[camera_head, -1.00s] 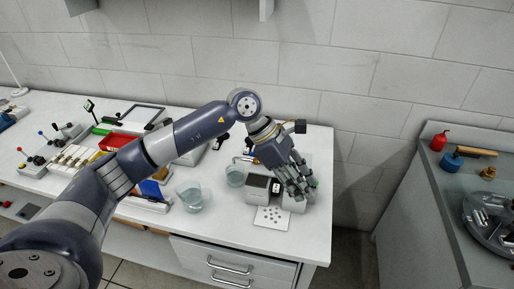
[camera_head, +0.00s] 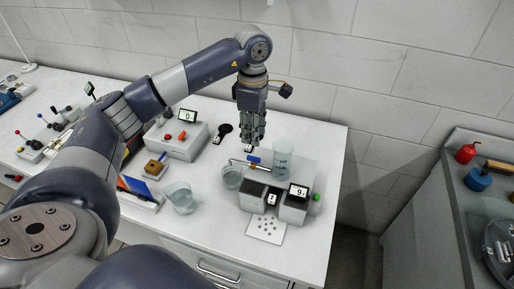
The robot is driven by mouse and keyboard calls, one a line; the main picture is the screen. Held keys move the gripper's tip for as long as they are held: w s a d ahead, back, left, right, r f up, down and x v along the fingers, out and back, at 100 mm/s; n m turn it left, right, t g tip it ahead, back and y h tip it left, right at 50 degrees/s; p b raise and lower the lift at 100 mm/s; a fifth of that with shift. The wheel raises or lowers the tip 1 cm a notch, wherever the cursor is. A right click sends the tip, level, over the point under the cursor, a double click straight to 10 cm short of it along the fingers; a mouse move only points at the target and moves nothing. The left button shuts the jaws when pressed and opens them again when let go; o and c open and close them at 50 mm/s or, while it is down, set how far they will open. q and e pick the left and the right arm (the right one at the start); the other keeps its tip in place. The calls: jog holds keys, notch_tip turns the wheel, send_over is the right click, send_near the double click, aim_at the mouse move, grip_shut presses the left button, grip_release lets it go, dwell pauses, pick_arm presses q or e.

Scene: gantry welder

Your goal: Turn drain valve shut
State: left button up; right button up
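The drain valve (camera_head: 253,159) shows as a small blue handle on a metal pipe. The pipe runs left from a clear graduated cylinder (camera_head: 283,157) and its spout end is over a glass beaker (camera_head: 231,178). My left gripper (camera_head: 251,143) points straight down, just above and behind the blue handle in the picture. A gap seems to show between the fingertips and the handle, but contact cannot be ruled out. The fingers are seen close together, and I cannot tell whether they are open or shut. My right gripper is not in view.
Grey boxes with a display (camera_head: 298,190) reading 9 stand in front of the cylinder. A second glass beaker (camera_head: 182,198) stands left of them. A grey device (camera_head: 178,141) with a display reading 0 stands further left. The table's right end is clear.

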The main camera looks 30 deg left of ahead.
pick_arm(q)
jog(key=p, duration=0.2)
send_over(254, 157)
jog(key=f, duration=0.4)
jog(key=shift+s+f, duration=0.3)
jog(key=shift+f, duration=0.05)
jog(key=f, duration=0.2)
jog(key=shift+w+f, duration=0.25)
jog(key=shift+f, duration=0.1)
jog(key=shift+f+p, duration=0.4)
jog(key=shift+f, duration=0.35)
jog(key=shift+c, duration=0.8)
jog(key=c, duration=0.5)
grip_shut()
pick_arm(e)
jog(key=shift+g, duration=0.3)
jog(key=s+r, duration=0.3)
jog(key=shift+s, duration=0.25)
